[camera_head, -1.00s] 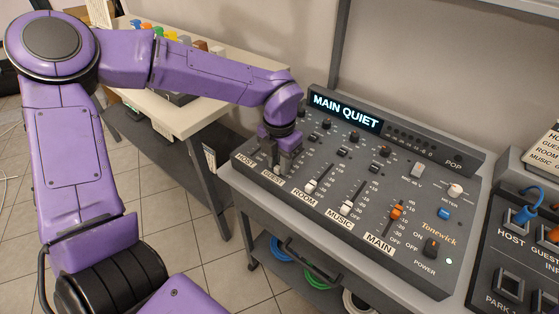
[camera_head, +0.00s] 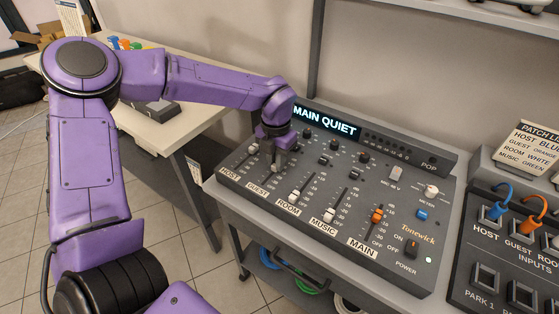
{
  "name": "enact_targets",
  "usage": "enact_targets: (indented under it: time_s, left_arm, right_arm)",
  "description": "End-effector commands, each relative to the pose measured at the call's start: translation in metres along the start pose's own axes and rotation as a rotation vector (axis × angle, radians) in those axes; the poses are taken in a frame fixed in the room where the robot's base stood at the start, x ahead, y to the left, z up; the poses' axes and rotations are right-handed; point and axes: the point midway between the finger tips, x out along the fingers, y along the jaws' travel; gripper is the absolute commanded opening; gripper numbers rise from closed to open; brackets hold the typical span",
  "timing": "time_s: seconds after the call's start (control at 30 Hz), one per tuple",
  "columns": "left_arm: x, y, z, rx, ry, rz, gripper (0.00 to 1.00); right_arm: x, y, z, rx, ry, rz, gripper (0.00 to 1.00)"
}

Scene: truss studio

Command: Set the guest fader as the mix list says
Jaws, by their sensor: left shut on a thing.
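The grey mixer (camera_head: 318,232) has faders labelled HOST, GUEST, ROOM, MUSIC and MAIN. My left gripper (camera_head: 276,165) is shut at the guest channel, up the slot from the GUEST label (camera_head: 257,189). Its jaws hide the guest fader's cap and most of the scale beside it. The white host fader (camera_head: 252,151) shows just left of the jaws. The white room (camera_head: 294,195) and music (camera_head: 328,217) faders sit low; the orange main fader (camera_head: 376,215) is higher in its slot. The display (camera_head: 326,120) reads MAIN QUIET. My right gripper is out of view.
A patch panel (camera_head: 500,262) with blue and orange plugs stands at the right, below a patch list card (camera_head: 530,150). A side table (camera_head: 150,128) stands at the left. A shelf under the mixer bench holds coiled cables. The mixer's right half is clear.

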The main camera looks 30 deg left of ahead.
Motion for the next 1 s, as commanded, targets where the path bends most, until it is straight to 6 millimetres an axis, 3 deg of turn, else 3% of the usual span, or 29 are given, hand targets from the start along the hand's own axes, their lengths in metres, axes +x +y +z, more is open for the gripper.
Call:
enact_targets:
  time_s: [0.07,0.1,0.17,0.43,0.53,0.83,1.0]
  left_arm:
    - [-0.001,0.000,0.001,-0.001,-0.004,0.001,0.00]
    - [-0.001,0.000,0.001,-0.001,-0.004,0.001,0.28]
    - [-0.001,0.000,0.001,-0.001,-0.004,0.001,0.45]
    - [-0.001,-0.001,0.001,0.001,-0.002,0.001,0.45]
    - [-0.010,-0.001,0.002,0.001,-0.005,0.001,0.45]
    - [-0.078,0.000,0.002,0.000,-0.008,0.000,0.45]
    - [-0.102,0.000,0.001,0.000,-0.005,0.000,0.45]
  right_arm:
    - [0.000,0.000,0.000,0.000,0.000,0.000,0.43]
    - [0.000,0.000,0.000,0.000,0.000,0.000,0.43]
    - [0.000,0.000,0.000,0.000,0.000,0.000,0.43]
    - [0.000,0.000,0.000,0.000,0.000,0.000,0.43]
    - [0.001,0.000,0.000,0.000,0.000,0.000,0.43]
    - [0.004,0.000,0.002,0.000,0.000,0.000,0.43]
    - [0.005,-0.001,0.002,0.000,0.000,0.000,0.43]
